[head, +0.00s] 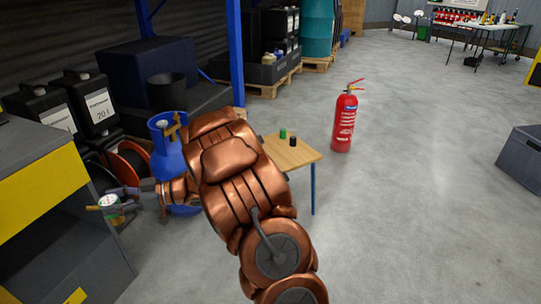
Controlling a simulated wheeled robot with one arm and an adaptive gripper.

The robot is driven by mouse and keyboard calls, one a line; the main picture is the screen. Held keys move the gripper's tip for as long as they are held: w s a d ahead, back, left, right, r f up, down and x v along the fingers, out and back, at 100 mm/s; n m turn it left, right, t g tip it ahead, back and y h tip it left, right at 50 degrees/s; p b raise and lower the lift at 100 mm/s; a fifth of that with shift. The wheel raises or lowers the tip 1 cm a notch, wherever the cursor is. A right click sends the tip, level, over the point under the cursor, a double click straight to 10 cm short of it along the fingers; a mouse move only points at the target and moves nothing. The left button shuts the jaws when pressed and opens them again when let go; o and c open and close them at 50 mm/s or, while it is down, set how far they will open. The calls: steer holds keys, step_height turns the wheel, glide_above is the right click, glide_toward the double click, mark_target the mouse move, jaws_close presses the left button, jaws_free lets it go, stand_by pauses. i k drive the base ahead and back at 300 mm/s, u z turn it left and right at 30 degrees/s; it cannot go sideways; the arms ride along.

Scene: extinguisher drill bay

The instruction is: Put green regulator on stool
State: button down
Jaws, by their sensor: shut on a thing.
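The green regulator (110,209), with a pale gauge face, a green body and a brass end, is at the left. My gripper (123,199) is shut on it and holds it beside the grey and yellow cabinet. The stool (298,155) has a pale wooden top and blue legs, and stands to the right, beyond my copper arm. My arm hides the stool's left part. A small green cylinder (283,133) and a small black cylinder (293,141) stand on its top.
A blue gas cylinder (170,160) with a brass valve and an orange reel (130,163) are near my gripper. A red extinguisher (344,122) stands right of the stool. A blue post (235,55) rises behind. A grey crate (522,155) is far right; floor between is clear.

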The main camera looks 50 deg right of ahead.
mark_target(282, 154)
steer(key=z, duration=1.1)
steer(key=i, duration=1.1)
